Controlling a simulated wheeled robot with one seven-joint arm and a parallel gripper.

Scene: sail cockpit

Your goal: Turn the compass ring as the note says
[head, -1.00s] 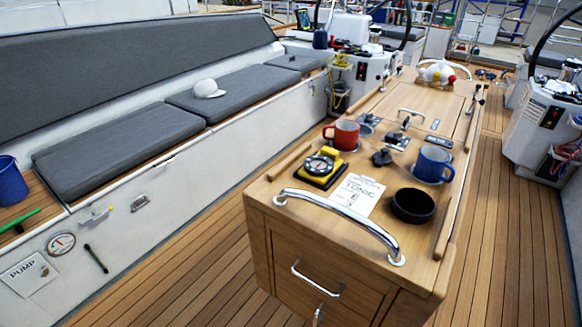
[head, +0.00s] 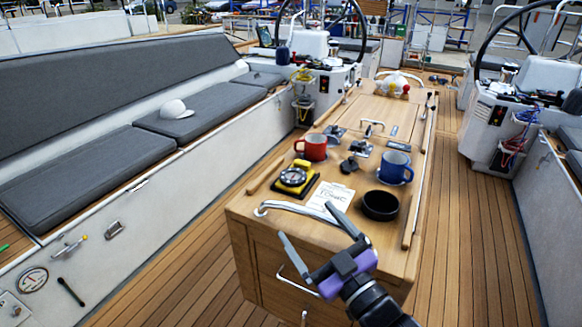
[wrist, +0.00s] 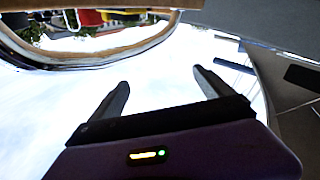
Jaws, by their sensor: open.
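The yellow and black compass (head: 294,177) with its round ring sits on the wooden cockpit table (head: 240,205), near its front left. The white note (head: 333,196) lies flat to the right of the compass; its writing is too small to read in full. My gripper (head: 306,221) is open and empty, in front of the table's near edge, below and to the right of the compass and apart from it. Its two fingers (wrist: 163,92) also show in the wrist view, spread with nothing between them. The chrome rail is partly hidden behind a finger.
A chrome rail (head: 283,206) spans the table's front. A black bowl (head: 380,206), a blue mug (head: 396,167) and a red mug (head: 311,147) stand around the note. A grey-cushioned bench (head: 188,125) runs along the left.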

